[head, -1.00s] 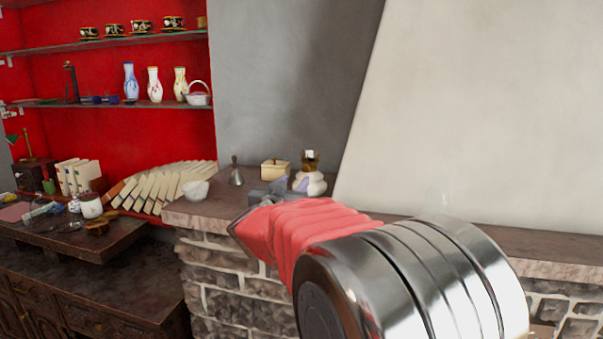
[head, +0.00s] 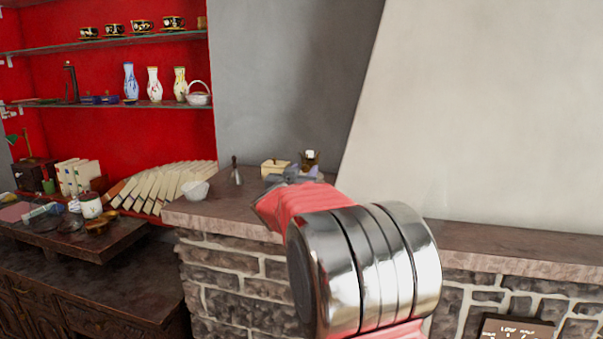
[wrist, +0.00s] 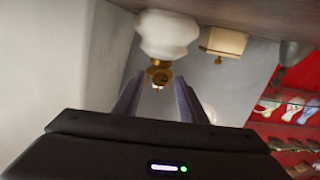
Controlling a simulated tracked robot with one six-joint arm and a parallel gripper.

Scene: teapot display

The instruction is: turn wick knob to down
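The oil lamp has a white rounded body (wrist: 168,32) and a brass burner (wrist: 160,72); it appears upside down in the wrist view. In the head view its brass top (head: 310,157) shows on the stone ledge, with the white body largely hidden behind my gripper (head: 292,177). In the wrist view my gripper (wrist: 157,95) is open and empty, its two dark fingers apart on either side of the burner's line. I cannot tell how near the fingertips are to the burner. The wick knob is too small and blurred to make out surely.
A cream box (head: 273,168) and a small bell (head: 236,175) stand left of the lamp on the ledge (head: 225,205), with a white bowl (head: 195,190) near its left end. The sloping pale wall (head: 470,110) rises to the right.

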